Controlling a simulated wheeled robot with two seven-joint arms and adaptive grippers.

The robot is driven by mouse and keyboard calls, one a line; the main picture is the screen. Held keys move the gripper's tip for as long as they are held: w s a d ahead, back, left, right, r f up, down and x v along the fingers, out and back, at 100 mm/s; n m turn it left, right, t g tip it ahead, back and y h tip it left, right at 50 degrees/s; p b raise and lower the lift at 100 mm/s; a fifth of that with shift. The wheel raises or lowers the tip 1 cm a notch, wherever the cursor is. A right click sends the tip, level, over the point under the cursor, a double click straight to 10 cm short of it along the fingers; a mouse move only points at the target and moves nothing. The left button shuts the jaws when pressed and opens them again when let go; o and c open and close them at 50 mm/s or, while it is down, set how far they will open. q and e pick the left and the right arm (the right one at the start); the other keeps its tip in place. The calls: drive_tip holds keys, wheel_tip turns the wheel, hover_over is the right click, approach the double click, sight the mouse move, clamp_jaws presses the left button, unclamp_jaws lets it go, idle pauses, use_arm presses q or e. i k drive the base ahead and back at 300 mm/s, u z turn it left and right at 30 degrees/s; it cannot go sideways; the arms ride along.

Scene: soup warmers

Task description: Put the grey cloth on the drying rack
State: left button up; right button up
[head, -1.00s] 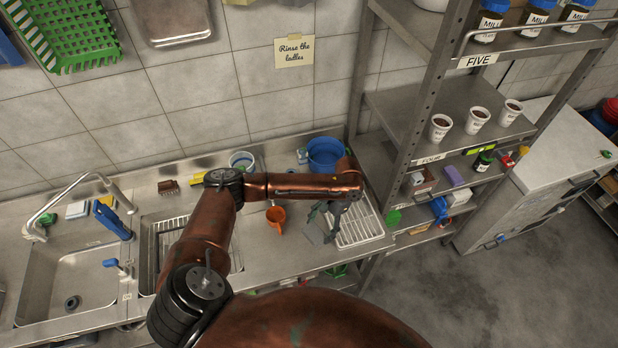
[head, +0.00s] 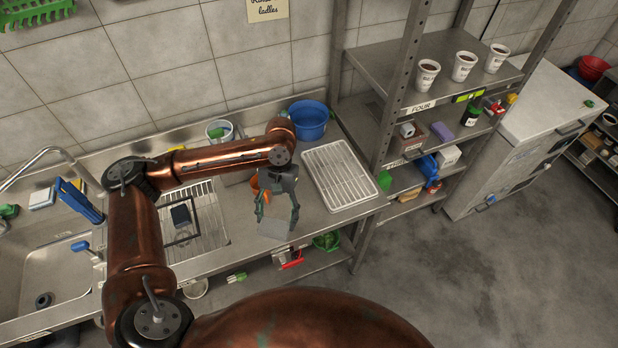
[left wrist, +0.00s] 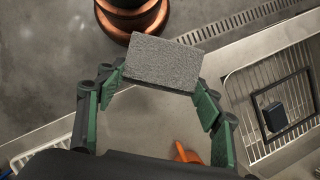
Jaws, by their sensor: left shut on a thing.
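My left gripper (head: 279,210) is shut on the grey cloth (head: 274,229), a flat, stiff-looking rectangle. The cloth is held above the counter's front edge; in the left wrist view it spans the fingers as a speckled grey slab (left wrist: 165,62). The drying rack (head: 341,176), a pale slatted tray, lies on the counter to the right of the gripper, with nothing on it. The cloth is apart from the rack. My right gripper is not in view.
An orange mug (head: 255,183) stands behind my gripper, partly hidden. A blue bucket (head: 309,122) stands behind the rack. The steel shelf unit (head: 392,115) rises right of the rack. A sink grid (head: 207,226) with a black frame lies to the left.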

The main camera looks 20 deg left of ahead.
sight(331, 173)
drive_tip(key=k, duration=0.25)
drive_tip(key=u, duration=0.85)
drive_tip(key=i, duration=0.55)
drive_tip(key=z, duration=0.8)
drive_tip(key=i, duration=0.45)
drive_tip(key=z, duration=0.5)
